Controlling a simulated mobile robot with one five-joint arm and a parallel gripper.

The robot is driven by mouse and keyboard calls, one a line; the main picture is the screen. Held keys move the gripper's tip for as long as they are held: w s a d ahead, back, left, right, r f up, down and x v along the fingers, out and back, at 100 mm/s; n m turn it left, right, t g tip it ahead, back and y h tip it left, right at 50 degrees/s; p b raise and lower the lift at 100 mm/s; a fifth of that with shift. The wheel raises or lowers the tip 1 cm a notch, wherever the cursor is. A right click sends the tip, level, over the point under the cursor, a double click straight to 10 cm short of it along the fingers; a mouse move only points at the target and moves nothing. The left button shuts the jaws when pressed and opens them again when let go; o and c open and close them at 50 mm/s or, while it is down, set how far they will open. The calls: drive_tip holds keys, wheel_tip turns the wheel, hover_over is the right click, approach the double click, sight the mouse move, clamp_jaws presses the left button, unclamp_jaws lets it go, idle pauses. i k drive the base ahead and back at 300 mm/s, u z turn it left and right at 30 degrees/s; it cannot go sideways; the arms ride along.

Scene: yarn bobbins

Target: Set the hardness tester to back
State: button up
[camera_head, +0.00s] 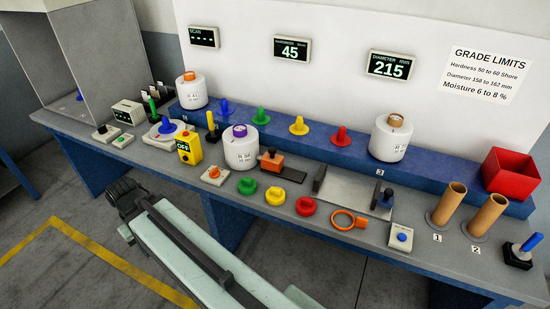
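What looks like the hardness tester is an orange block (272,162) with a dark knob on top. It sits at the left end of a short dark rail (293,174), with bare rail to its right. A white bobbin (240,154) with a purple top stands close to its left; I cannot tell whether they touch. The hardness display (292,49) on the wall reads 45. My arm crosses the lower left of the view, in front of the bench. My gripper's fingertips are not visible.
Green, yellow and red discs (276,196) and an orange ring (343,219) lie along the front. A metal gauge plate (345,188) stands to the right. Two brown tubes (487,215) and a red bin (511,174) are farther right. A yellow switch box (189,148) stands left.

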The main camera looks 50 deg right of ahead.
sight(273, 163)
drive_tip(key=z, duration=0.75)
drive_tip(key=i, duration=0.15)
drive_tip(key=z, duration=0.75)
drive_tip(key=k, duration=1.35)
drive_tip(key=u, duration=0.35)
drive_tip(key=i, duration=1.3)
drive_tip(key=u, duration=0.45)
drive_tip(key=i, duration=0.45)
drive_tip(key=u, duration=0.1)
